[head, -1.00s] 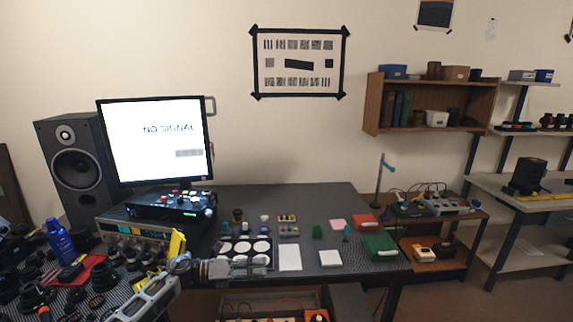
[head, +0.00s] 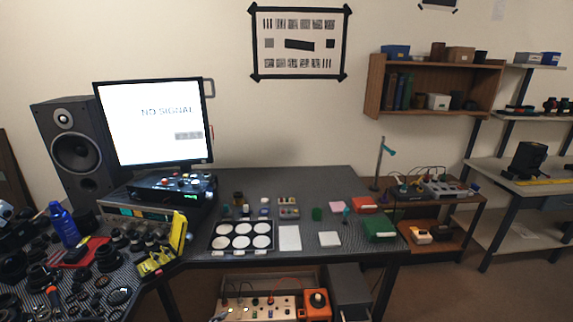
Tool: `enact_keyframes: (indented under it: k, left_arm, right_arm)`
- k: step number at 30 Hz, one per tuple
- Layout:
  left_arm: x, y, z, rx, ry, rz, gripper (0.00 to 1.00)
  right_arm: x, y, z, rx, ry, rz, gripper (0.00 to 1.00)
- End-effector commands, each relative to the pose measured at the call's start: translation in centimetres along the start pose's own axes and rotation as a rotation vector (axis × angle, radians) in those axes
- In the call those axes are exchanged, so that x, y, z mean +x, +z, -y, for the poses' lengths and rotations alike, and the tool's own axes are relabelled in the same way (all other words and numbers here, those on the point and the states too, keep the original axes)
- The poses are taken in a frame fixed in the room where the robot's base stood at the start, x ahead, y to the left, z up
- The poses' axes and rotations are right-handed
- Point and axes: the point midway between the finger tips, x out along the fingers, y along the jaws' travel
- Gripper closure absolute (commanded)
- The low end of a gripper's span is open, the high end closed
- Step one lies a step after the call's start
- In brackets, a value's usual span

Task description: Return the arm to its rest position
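Neither of my arms shows in the head view, and neither gripper is in view. The dark workbench (head: 290,178) is unobstructed by any arm. On its front left lies a black tray (head: 213,246) with several white round discs. A white sheet (head: 290,238) lies beside the tray, and a smaller white pad (head: 329,239) lies to the right of it. A yellow stand (head: 178,232) is at the corner between the bench and the left table.
A monitor (head: 155,122) and a speaker (head: 72,149) stand behind. A green box (head: 379,230) sits at the bench's right end. An open drawer below holds electronics and an orange device (head: 317,304).

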Motion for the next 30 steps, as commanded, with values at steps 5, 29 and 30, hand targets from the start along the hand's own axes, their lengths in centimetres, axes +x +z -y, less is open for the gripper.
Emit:
enact_keyframes:
  k: [5, 29, 30]
  left_arm:
    - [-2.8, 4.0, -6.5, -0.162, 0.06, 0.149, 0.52]
    - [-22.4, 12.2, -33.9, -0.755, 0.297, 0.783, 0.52]
    - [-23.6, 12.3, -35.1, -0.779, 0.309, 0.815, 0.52]
  right_arm:
    - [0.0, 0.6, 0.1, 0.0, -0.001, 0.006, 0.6]
    - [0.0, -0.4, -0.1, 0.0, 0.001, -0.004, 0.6]
    - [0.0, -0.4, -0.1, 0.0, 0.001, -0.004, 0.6]
